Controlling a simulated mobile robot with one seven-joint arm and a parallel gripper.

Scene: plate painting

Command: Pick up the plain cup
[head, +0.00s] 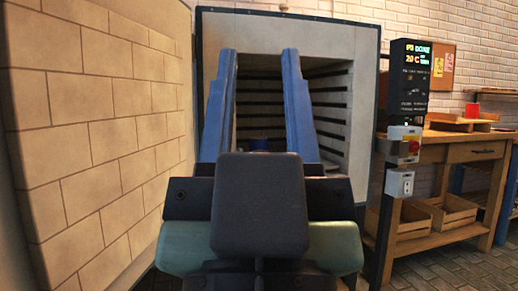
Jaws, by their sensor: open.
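My gripper (260,54) fills the middle of the head view. Its two long blue fingers are wide apart and point into the open kiln (345,40). A small dark blue shape (259,144), perhaps a cup, shows low inside the kiln between the fingers. My gripper's dark body hides its lower part, and I cannot tell whether it is plain. Nothing is held between the fingers.
The kiln's brick-lined door (90,120) stands open on the left. A control post (408,80) at right reads "DONE" and "20 C". Behind it is a wooden workbench (470,150) with a red cup (472,110) and wooden crates (440,218) below.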

